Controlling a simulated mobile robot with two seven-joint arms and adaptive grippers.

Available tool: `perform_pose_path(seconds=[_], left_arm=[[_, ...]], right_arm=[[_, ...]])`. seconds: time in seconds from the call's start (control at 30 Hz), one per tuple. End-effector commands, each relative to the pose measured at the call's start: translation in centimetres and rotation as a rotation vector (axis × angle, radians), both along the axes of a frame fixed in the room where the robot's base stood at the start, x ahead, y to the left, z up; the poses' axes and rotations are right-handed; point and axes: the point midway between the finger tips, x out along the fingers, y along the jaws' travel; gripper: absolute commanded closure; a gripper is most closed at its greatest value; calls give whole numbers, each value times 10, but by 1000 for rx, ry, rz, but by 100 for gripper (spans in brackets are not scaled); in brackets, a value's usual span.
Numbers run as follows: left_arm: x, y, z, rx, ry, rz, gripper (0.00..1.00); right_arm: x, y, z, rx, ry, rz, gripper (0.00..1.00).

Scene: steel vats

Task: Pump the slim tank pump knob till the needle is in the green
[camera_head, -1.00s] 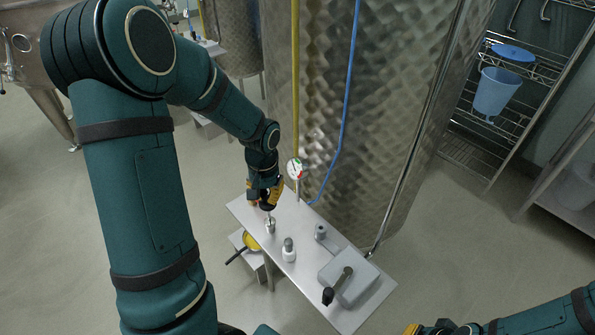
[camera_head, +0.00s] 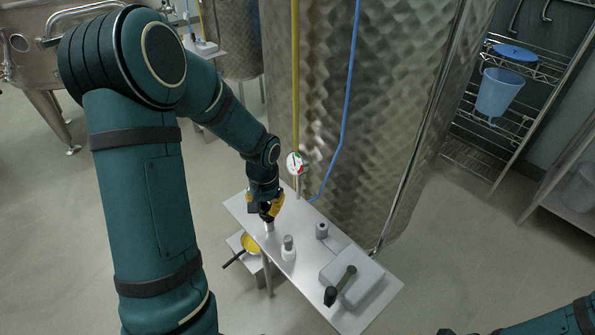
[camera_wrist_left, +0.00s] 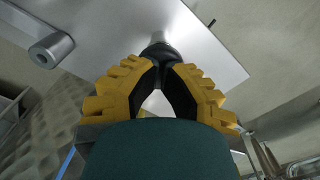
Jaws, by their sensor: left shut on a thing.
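My left gripper (camera_head: 269,215) is shut on the dark pump knob, low over the pump (camera_head: 269,229) at the left end of the steel shelf. The knob (camera_wrist_left: 158,50) shows between the yellow fingers in the left wrist view, where the gripper (camera_wrist_left: 160,66) partly hides it. The round gauge (camera_head: 295,162) stands behind the shelf, against the tall steel tank (camera_head: 380,110). Its white face has red and green marks; the needle is too small to read surely. My right forearm enters at the lower right, with its gripper out of the picture.
A yellow pan (camera_head: 251,242) sits on a low stand to the left. A blue hose (camera_head: 347,120) runs down the tank.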

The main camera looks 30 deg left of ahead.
Motion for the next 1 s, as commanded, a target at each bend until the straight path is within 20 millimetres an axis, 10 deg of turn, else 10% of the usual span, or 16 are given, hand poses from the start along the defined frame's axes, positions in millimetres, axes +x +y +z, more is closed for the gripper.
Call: perform_pose_path(seconds=[1.0], left_arm=[[-1, 0, 68, -1, 3, 0, 100]], right_arm=[[1, 0, 53, 0, -2, -1, 100]])
